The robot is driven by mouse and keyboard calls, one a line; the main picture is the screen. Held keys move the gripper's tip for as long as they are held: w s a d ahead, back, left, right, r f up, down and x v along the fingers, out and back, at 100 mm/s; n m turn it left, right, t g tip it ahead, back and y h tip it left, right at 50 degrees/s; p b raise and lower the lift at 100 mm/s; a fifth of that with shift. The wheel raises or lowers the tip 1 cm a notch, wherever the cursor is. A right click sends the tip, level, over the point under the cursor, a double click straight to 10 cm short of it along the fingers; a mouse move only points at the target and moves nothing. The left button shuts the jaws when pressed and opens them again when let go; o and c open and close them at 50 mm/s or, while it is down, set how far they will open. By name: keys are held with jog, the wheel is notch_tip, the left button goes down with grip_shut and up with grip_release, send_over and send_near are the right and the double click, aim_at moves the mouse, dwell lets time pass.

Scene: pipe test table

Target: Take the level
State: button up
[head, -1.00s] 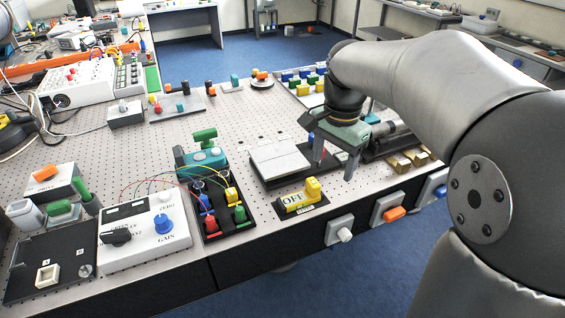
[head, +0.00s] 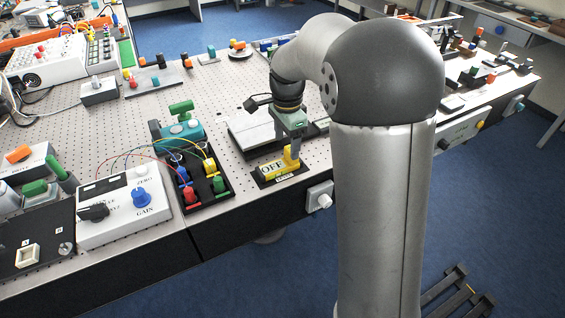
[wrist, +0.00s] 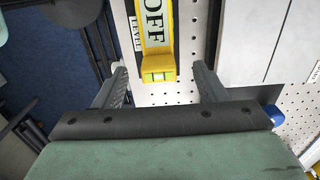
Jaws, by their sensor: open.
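The level is a yellow bar with white OFF lettering panel and a small vial at one end. In the head view the level (head: 272,170) lies on a dark base near the table's front edge. In the wrist view the level (wrist: 157,62) is upper centre, with a LEVEL label beside it. My gripper (head: 292,146) is over the right end of the level. In the wrist view my gripper (wrist: 160,72) is open, its fingers on either side of the level's near end, with gaps to both. Contact is not visible.
A black tray with colored plugs and wires (head: 205,185) stands left of the level. A flat grey plate (head: 250,130) lies just behind it. A white switch box (head: 319,196) is on the table's front face. My arm hides the table's right part.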

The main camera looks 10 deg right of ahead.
aim_at(287, 150)
jog(key=shift+s+d+f+p, duration=0.1)
jog(key=shift+f+p, duration=0.15)
jog(key=shift+f, duration=1.15)
jog(key=shift+s+f+p, duration=0.1)
jog(key=shift+f+p, duration=0.15)
jog(key=shift+f, duration=1.1)
jog(key=shift+w, duration=0.1)
jog(key=c, duration=1.2)
jog(key=shift+r, duration=0.1)
